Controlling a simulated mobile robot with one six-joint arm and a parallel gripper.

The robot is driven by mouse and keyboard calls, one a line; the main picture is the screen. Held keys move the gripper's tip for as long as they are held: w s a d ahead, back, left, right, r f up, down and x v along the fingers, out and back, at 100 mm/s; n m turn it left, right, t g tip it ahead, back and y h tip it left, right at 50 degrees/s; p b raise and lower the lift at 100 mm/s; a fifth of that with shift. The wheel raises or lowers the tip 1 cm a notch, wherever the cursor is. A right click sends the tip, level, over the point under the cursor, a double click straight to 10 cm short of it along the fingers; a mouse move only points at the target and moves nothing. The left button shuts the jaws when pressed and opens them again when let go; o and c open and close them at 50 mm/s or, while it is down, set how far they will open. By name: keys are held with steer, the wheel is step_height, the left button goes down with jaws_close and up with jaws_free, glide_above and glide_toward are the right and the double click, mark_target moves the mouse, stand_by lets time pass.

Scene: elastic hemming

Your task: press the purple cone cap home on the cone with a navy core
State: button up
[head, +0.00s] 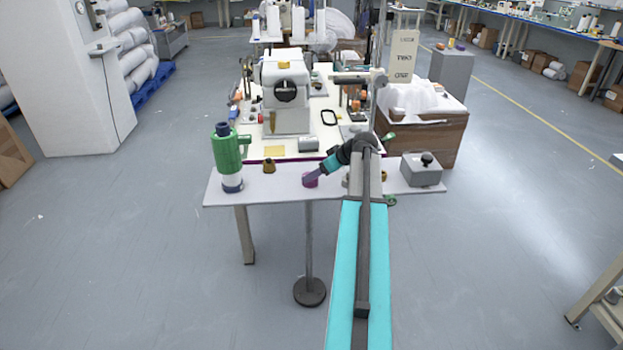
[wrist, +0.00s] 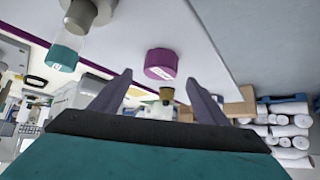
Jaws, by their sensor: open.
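A purple cone cap (head: 310,180) stands on the front shelf; in the wrist view the purple cap (wrist: 161,63) shows a white label on its side. My gripper (head: 314,177) is low over the shelf at the cap. In the wrist view my gripper (wrist: 160,82) is open, its two fingers apart, with the cap just beyond the fingertips and nothing held. I cannot tell whether the fingers touch it. A green cone with a navy core (head: 228,150) stands upright on the shelf's left end, its navy top bare. My gripper is to its right.
A small brown piece (head: 268,165) sits between the cone and the purple cap. A grey box with a black knob (head: 421,172) stands at the shelf's right end. A sewing machine (head: 287,95) is behind. A clear cylinder with a teal end (wrist: 62,52) shows in the wrist view.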

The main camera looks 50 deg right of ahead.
steer(key=shift+p+x, duration=0.6)
steer(key=shift+x, duration=2)
steer(key=c, duration=1.1)
